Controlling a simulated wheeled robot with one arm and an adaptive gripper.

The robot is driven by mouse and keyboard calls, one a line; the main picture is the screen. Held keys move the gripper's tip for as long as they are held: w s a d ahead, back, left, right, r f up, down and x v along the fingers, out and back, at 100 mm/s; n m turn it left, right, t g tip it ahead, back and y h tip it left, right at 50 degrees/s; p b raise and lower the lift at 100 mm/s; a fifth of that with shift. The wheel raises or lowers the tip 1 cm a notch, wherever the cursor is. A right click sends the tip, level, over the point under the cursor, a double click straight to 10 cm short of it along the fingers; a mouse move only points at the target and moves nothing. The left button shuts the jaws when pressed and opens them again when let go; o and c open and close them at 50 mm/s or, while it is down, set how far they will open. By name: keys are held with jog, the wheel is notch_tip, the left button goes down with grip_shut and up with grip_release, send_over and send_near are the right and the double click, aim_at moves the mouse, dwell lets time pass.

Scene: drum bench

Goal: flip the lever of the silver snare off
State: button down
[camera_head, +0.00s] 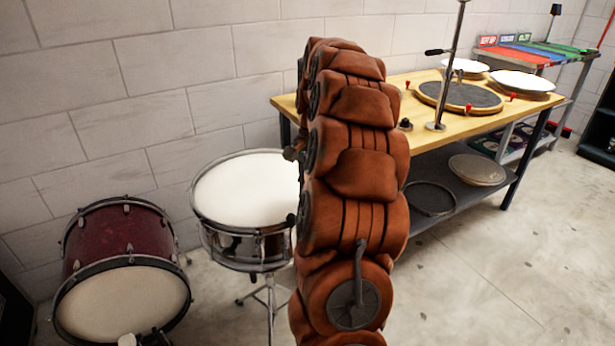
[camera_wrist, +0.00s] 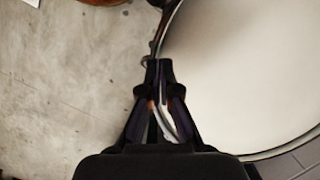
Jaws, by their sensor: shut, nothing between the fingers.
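The silver snare (camera_head: 243,193) stands on its stand left of my arm in the head view, white head up, with a chrome shell. In the wrist view its white head (camera_wrist: 250,75) and dark rim fill the right side. My gripper (camera_wrist: 160,66) is shut and empty, its fingertips at the left edge of the snare's rim. I cannot tell whether they touch it. In the head view the gripper is mostly hidden behind my arm. The lever is not clearly seen; a small dark fitting (camera_wrist: 146,61) shows beside the fingertips.
A dark red drum (camera_head: 118,240) lies on the floor at the left. A wooden workbench (camera_head: 450,127) with a round pad (camera_head: 459,96) and a metal post (camera_head: 447,70) stands behind my arm at the right. The concrete floor (camera_head: 500,270) at the right front is clear.

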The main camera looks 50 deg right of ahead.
aim_at(292, 238)
jog(key=shift+x, duration=1.2)
jog(key=shift+s+a+r, duration=0.1)
jog(key=shift+s+a, duration=0.05)
jog(key=shift+a, duration=0.35)
jog(key=shift+s+a+r, duration=0.1)
jog(key=shift+a, duration=0.4)
jog(key=shift+s+a+f, duration=0.1)
jog(key=shift+s+a, duration=0.1)
jog(key=shift+a, duration=0.7)
jog(key=shift+a, duration=0.1)
